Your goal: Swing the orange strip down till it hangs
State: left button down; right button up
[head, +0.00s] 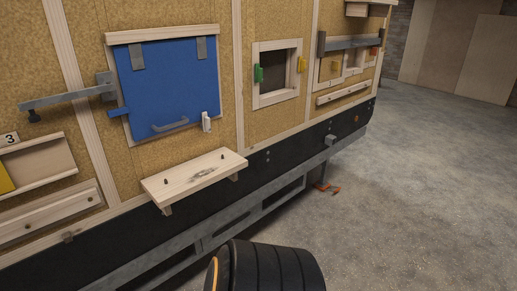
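No long orange strip shows clearly in the head view. A small orange piece (374,52) sits at the far right of the trailer wall, near the right end of a grey bar (350,43). A flat orange-red bracket-like piece (327,187) shows low down beside the trailer's underframe, close to the floor. I cannot tell whether either is the task's strip, or how it is hinged. Neither of my grippers is in view.
The wall holds a blue hatch (170,85) with a handle, a wooden shelf (195,176) jutting out below it, a grey bar (68,96) at left, and a small framed window (277,72) with green and yellow blocks. Concrete floor (430,170) at right is clear.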

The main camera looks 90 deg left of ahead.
aim_at(11, 228)
jog(key=u, duration=4.4)
